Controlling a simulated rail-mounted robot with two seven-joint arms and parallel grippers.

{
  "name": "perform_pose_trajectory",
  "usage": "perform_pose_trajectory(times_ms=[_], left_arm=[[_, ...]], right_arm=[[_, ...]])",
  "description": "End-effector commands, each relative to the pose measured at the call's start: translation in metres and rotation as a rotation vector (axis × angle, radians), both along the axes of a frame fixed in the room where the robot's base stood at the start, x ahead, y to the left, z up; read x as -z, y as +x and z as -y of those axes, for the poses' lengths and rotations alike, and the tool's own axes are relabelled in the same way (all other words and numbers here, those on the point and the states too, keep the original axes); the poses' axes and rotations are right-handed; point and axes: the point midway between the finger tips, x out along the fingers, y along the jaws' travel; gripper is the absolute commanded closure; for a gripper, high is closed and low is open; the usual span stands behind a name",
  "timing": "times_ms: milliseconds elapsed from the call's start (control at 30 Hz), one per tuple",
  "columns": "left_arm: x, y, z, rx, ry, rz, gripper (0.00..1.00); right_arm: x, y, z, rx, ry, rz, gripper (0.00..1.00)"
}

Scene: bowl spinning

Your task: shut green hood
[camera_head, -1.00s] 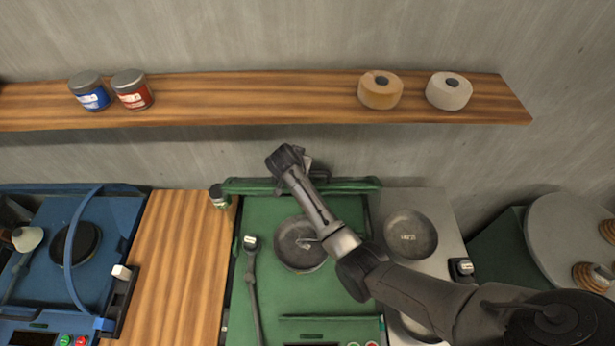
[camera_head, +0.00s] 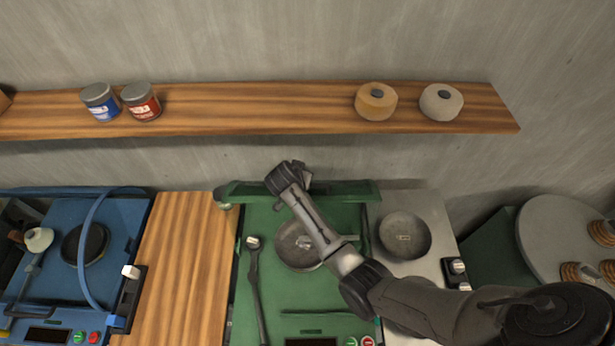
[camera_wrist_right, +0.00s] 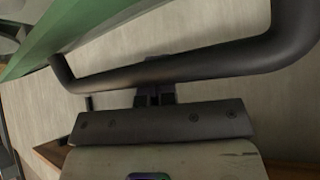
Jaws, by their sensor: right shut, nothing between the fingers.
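The green hood (camera_head: 345,191) stands raised at the back of the green cooker (camera_head: 285,290) in the head view, seen nearly edge-on. In the right wrist view, a green panel (camera_wrist_right: 75,25) crosses the upper left, with a dark bar handle (camera_wrist_right: 190,66) below it. My right gripper (camera_head: 288,176) is at the hood's upper edge, its arm reaching in from the right over the cooker. In the wrist view, its fingers (camera_wrist_right: 155,94) are shut and empty beside the bar; I cannot tell whether they touch it. My left gripper is out of view.
A pan (camera_head: 298,252) and a dark utensil (camera_head: 257,290) lie on the cooker. A wooden shelf (camera_head: 250,108) with jars runs above. A blue cooker (camera_head: 55,270) stands left, past a clear wooden counter (camera_head: 185,265). A grey pan (camera_head: 404,243) sits right.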

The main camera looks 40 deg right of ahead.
Motion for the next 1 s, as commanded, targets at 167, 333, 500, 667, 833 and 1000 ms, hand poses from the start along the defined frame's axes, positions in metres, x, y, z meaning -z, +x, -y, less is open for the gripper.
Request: perform_pose_trajectory(times_ms=[167, 333, 500, 667, 833, 1000], left_arm=[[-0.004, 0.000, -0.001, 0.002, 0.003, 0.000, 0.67], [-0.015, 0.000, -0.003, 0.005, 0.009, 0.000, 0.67], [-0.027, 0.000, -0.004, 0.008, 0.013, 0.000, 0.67], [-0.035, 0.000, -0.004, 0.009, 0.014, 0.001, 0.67], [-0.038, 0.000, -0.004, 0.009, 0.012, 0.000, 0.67], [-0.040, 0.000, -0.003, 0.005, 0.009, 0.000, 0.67]], right_arm=[[0.011, -0.009, -0.008, -0.002, 0.014, -0.023, 1.00], [0.007, -0.017, -0.016, -0.003, 0.015, -0.024, 1.00], [0.005, -0.029, -0.025, -0.003, 0.016, -0.024, 1.00], [0.004, -0.038, -0.032, -0.002, 0.015, -0.024, 1.00], [0.003, -0.043, -0.035, -0.001, 0.013, -0.024, 1.00], [0.003, -0.045, -0.036, -0.001, 0.011, -0.023, 1.00]])
